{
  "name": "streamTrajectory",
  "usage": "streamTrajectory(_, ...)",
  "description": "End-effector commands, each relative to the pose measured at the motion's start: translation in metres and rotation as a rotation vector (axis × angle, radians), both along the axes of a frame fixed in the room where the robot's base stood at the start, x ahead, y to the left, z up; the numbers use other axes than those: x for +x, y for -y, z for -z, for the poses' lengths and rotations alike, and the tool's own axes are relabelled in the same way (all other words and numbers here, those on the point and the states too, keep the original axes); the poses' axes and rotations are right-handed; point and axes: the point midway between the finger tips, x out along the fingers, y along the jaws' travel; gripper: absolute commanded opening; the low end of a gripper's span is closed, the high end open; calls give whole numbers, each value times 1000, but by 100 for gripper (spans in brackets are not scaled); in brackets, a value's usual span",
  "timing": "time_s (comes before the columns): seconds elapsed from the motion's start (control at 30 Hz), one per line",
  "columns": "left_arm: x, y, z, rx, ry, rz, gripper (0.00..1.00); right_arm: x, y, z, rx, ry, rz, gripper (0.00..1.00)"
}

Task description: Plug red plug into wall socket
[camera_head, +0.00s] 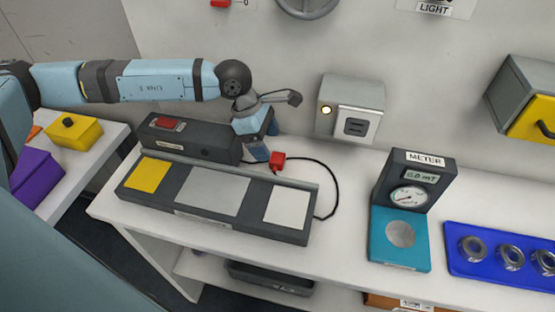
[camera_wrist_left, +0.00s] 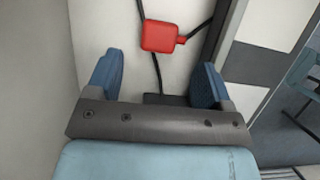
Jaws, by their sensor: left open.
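The red plug (camera_head: 277,161) lies on the white table, behind the long dark panel, with a black cable running from it. In the left wrist view the red plug (camera_wrist_left: 159,36) shows beyond and between the fingertips, with the dark cable passing beside it. My left gripper (camera_head: 258,153) points down close to the left of the plug. Its two blue fingers (camera_wrist_left: 157,85) are apart with nothing between them. The wall socket (camera_head: 357,126) is the dark inset on the light plate of a grey box on the wall, with a lit yellow lamp. My right gripper is out of view.
A dark box with a red switch (camera_head: 170,124) stands behind the panel with yellow, grey and white pads (camera_head: 205,216). A meter (camera_head: 415,180) with a teal base and a blue tray (camera_head: 500,275) of metal rings stand at right. The table below the socket is mostly clear.

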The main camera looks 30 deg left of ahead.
Motion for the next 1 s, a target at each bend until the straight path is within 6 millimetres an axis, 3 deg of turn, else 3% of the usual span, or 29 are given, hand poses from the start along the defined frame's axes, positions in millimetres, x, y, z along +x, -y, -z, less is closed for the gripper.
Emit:
streamTrajectory(0.3, 0, 1, 3, 0, -1, -1, 74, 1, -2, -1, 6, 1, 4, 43)
streamTrajectory(0.7, 6, 17, 48, 1, -1, -2, 74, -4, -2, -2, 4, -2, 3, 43)
streamTrajectory(1.0, 6, 17, 49, 0, 0, -1, 74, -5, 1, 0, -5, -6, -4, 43)
